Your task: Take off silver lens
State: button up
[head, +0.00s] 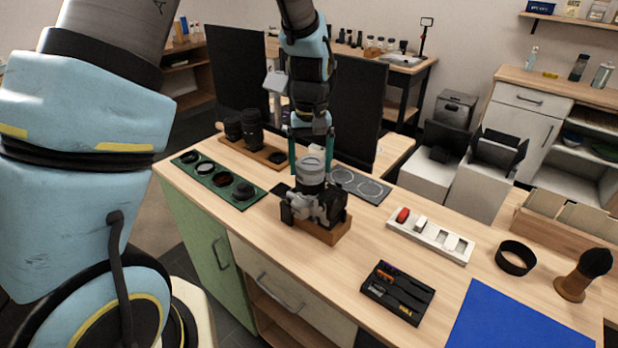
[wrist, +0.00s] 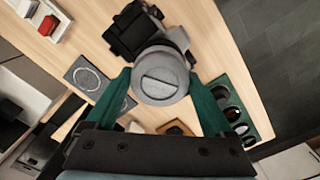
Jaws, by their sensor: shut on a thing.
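The silver lens (head: 311,172) stands upright on the dark camera (head: 328,206), which rests on a wooden block (head: 328,233). I see no clear gap between lens and camera. My gripper (head: 311,158) points down from above, with one green finger on each side of the lens, and is shut on it. In the wrist view, the round capped front of the silver lens (wrist: 160,83) sits between the green fingers of my gripper (wrist: 161,92), with the black camera body (wrist: 128,30) beyond it. The joint between lens and camera is hidden there.
A green tray (head: 218,181) of round filters lies left of the camera. Dark lenses (head: 250,130) stand on a wooden board behind. A grey mat with two ring outlines (head: 358,184) lies to the right, near a white tray (head: 430,235) and a black tool tray (head: 397,292).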

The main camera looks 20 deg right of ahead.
jog(key=shift+r+p, duration=0.35)
jog(key=shift+r, duration=0.3)
jog(key=shift+r, duration=2.45)
